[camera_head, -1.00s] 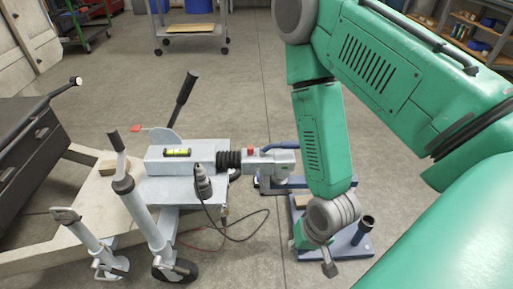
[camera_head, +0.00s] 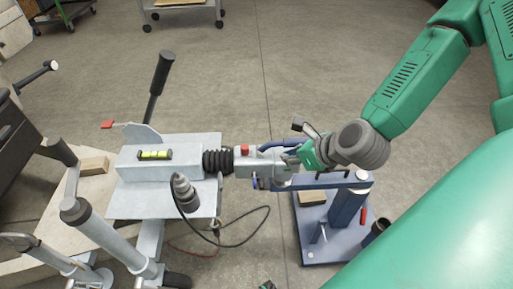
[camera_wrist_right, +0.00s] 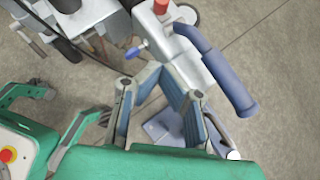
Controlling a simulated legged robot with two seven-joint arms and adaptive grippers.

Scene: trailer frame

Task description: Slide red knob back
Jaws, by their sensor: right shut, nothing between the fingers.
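A small red knob (camera_head: 244,149) stands on top of the grey coupler (camera_head: 262,165), just right of the black rubber bellows. It also shows at the top edge of the right wrist view (camera_wrist_right: 160,6). My right gripper (camera_head: 287,159) is at the coupler's right end, beside the blue handle and right of the knob. In the right wrist view its fingers (camera_wrist_right: 154,70) converge at the tips with nothing held. Whether they touch the coupler is unclear. My left gripper (camera_wrist_right: 65,100) shows at the left of that view, fingers spread and empty, away from the coupler.
A blue handle (camera_wrist_right: 220,70) lies close to the right fingers. A blue stand (camera_head: 345,235) is under the coupler. The trailer frame (camera_head: 120,200) carries a spirit level (camera_head: 155,155), a dark jack (camera_head: 185,192) and a tall lever (camera_head: 158,75). A cable loops on the floor.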

